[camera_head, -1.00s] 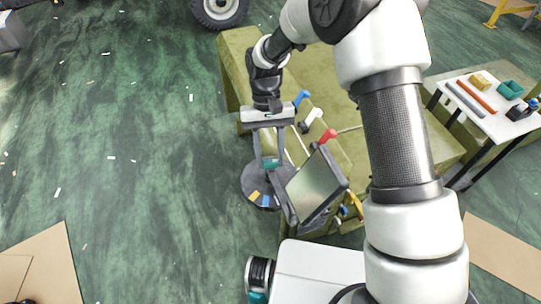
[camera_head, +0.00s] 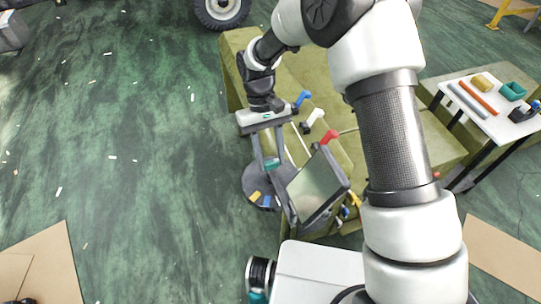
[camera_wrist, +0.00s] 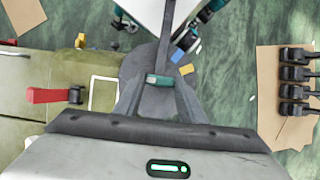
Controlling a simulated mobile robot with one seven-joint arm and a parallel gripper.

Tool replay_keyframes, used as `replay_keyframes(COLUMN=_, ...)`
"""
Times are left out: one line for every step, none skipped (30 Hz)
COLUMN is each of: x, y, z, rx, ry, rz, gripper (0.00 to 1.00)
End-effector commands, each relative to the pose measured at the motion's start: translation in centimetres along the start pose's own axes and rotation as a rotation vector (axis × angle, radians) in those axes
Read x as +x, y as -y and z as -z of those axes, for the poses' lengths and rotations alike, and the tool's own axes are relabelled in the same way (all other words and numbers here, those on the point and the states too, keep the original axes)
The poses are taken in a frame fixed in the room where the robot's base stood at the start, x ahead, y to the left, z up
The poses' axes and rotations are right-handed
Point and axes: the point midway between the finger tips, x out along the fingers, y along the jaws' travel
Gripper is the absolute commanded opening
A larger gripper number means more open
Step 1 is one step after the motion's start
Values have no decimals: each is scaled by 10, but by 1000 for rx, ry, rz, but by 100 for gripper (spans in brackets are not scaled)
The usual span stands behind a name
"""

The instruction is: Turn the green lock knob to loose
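The green lock knob (camera_head: 271,163) is a small teal bar above a round dark grey plate (camera_head: 250,185). In the wrist view the knob (camera_wrist: 159,80) lies crosswise between my fingertips. My gripper (camera_head: 270,166) points down at it, with its wrist leaning left, and appears shut on the knob's two ends. The wrist view also shows my gripper (camera_wrist: 160,82), its fingers converging on the knob. A yellow mark (camera_wrist: 186,69) and a blue mark (camera_wrist: 178,55) lie on the plate beyond. The knob's underside is hidden.
Blue (camera_head: 302,97), white (camera_head: 314,117) and red (camera_head: 328,136) handles stand on the olive chassis (camera_head: 236,45), right of my gripper. A white table (camera_head: 480,115) holds parts at far right. Open green floor lies left.

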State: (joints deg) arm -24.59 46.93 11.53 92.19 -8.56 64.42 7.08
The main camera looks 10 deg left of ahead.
Motion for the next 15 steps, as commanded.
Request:
replay_keyframes(x=-1, y=0, z=1, rx=-2, ry=-3, rz=-1, gripper=43)
replay_keyframes(x=-1, y=0, z=1, rx=-2, ry=-3, rz=-1, gripper=48)
replay_keyframes(x=-1, y=0, z=1, rx=-2, ry=-3, rz=-1, gripper=55)
replay_keyframes(x=-1, y=0, z=0, rx=-2, ry=-2, rz=-1, gripper=55)
replay_keyframes(x=-1, y=0, z=0, rx=-1, ry=-2, rz=-1, gripper=55)
replay_keyframes(x=-1, y=0, z=0, rx=-1, ry=-2, rz=-1, gripper=55)
replay_keyframes(x=0, y=0, z=0, rx=-1, ry=-2, rz=0, gripper=55)
replay_keyframes(x=0, y=0, z=0, rx=-1, ry=-1, rz=0, gripper=55)
replay_keyframes(x=0, y=0, z=0, rx=-1, ry=-1, rz=0, gripper=55)
replay_keyframes(x=0, y=0, z=0, rx=0, ry=-1, rz=0, gripper=55)
replay_keyframes(x=0, y=0, z=0, rx=0, ry=-1, rz=0, gripper=55)
replay_keyframes(x=-1, y=0, z=0, rx=0, ry=-1, rz=0, gripper=55)
replay_keyframes(x=-2, y=0, z=0, rx=0, ry=-1, rz=0, gripper=55)
replay_keyframes(x=-4, y=0, z=0, rx=0, ry=-2, rz=0, gripper=55)
replay_keyframes(x=-7, y=0, z=0, rx=0, ry=-2, rz=0, gripper=55)
